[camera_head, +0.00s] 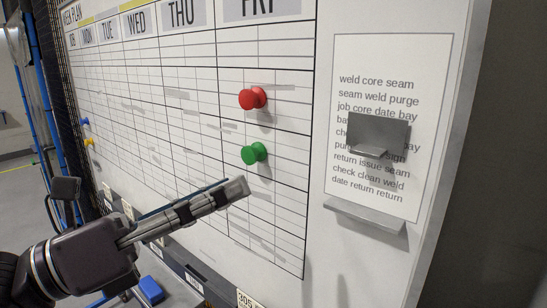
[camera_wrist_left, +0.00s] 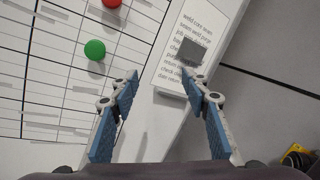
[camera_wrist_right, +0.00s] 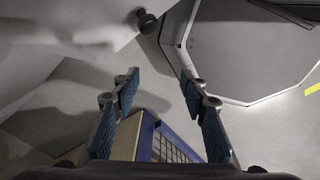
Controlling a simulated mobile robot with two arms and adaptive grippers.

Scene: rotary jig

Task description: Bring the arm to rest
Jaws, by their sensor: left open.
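My left gripper (camera_head: 238,190) reaches in from the left in front of a white planning board (camera_head: 283,235), below the green magnet (camera_head: 255,153) and the red magnet (camera_head: 253,98). In the left wrist view my left gripper (camera_wrist_left: 160,82) has its blue-padded fingers spread with nothing between them. Both magnets sit on the board's last column, apart from the fingers. My right gripper (camera_wrist_right: 158,82) shows only in the right wrist view. Its fingers are spread and empty, with grey surfaces beyond them.
A text sheet (camera_head: 350,60) with a small grey holder (camera_head: 377,134) is right of the grid, above a grey ledge (camera_head: 365,215). Blue (camera_head: 84,121) and yellow (camera_head: 90,142) magnets sit at the board's far left. A blue-edged box (camera_wrist_right: 148,135) lies below my right gripper.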

